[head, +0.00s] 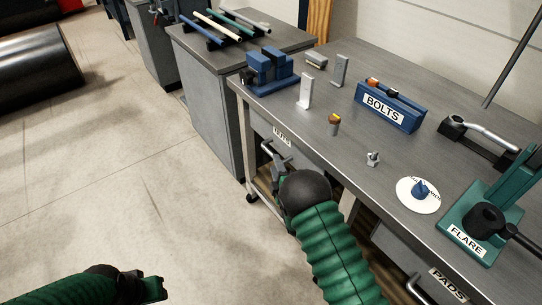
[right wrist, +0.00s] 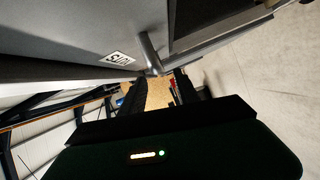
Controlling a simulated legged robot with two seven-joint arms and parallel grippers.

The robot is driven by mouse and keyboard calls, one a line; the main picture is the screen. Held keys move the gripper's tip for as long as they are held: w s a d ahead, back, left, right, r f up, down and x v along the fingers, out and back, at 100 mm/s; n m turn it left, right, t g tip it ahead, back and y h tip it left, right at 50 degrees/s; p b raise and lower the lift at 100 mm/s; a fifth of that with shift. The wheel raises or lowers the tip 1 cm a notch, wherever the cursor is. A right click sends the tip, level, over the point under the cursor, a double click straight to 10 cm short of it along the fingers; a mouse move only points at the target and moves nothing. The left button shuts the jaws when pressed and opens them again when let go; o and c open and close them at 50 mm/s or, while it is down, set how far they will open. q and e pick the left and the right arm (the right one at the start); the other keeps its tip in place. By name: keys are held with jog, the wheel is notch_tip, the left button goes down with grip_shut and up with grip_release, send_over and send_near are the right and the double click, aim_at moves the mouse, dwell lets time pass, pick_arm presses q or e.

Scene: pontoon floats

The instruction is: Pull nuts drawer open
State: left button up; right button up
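The nuts drawer (head: 296,146), with its white NUTS label, is under the near-left end of the grey workbench. Its bar handle (head: 267,147) sticks out from the front. In the right wrist view the label (right wrist: 120,58) and the metal handle (right wrist: 150,55) are close ahead. My right gripper (right wrist: 160,82) is open, its two dark fingers apart, with the handle's end at the gap between the fingertips. Whether they touch it I cannot tell. My left gripper (head: 155,288) is low at the left over bare floor, and its fingers are too unclear to judge.
The workbench (head: 300,115) carries a blue BOLTS bin (head: 388,107), a blue vise-like block (head: 270,70), a green FLARE tool (head: 480,225) and small parts. A PADS drawer (head: 440,288) is at the lower right. A grey cabinet (head: 212,100) adjoins the left.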

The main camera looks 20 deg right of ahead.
aim_at(270, 154)
jog(key=w, duration=0.4)
jog(key=w+b, duration=0.1)
jog(key=w, duration=0.2)
jog(key=shift+f, duration=0.3)
grip_shut()
jog(key=shift+f, duration=0.15)
dwell(0.8)
